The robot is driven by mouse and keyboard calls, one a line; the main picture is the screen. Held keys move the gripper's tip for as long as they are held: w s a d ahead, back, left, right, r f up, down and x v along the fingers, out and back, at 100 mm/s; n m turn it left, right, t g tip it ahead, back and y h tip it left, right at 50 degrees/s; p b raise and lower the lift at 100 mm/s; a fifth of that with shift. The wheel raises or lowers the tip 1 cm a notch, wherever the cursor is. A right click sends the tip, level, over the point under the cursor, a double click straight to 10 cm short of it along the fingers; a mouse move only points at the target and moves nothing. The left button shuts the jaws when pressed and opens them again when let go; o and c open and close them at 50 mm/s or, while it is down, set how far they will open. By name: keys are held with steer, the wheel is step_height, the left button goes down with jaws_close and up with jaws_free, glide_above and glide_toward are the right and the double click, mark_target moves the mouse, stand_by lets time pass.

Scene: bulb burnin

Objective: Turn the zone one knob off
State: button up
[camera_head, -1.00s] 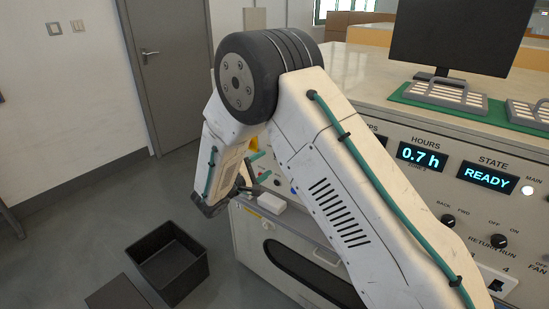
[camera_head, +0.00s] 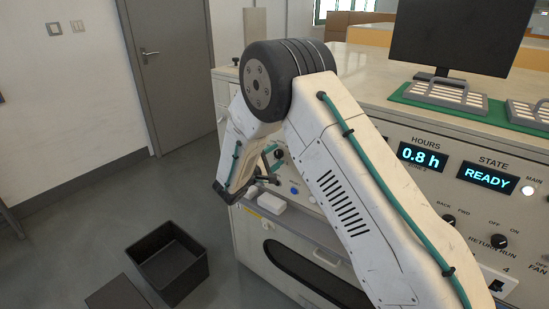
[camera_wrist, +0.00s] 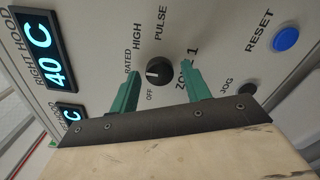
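The zone one knob (camera_wrist: 160,68) is a round black knob on the cream panel, beside the "ZONE 1" print in the wrist view. OFF, RATED, HIGH and PULSE are printed around it. A small white mark shows on its lower left, on the OFF and RATED side; its exact setting is hard to tell. My gripper (camera_wrist: 160,73) is open, its two green fingers spread on either side of the knob in the picture. I see no contact; the remaining depth is unclear. In the head view my gripper (camera_head: 268,172) is at the panel's left part, partly hidden by my arm.
A blue RESET button (camera_wrist: 286,38) and a dark JOG control (camera_wrist: 249,88) lie right of the knob. Displays (camera_wrist: 46,52) are at left. A white box (camera_head: 272,204) sits on the ledge below. An open black bin (camera_head: 168,262) stands on the floor.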

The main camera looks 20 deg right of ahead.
steer(key=c, duration=0.7)
steer(key=shift+c, duration=0.2)
steer(key=shift+n, duration=0.4)
steer(key=n, duration=0.7)
steer(key=shift+n, duration=0.3)
steer(key=n, duration=0.3)
steer(key=shift+n, duration=2.2)
steer(key=shift+r, duration=0.1)
steer(key=shift+a, duration=0.1)
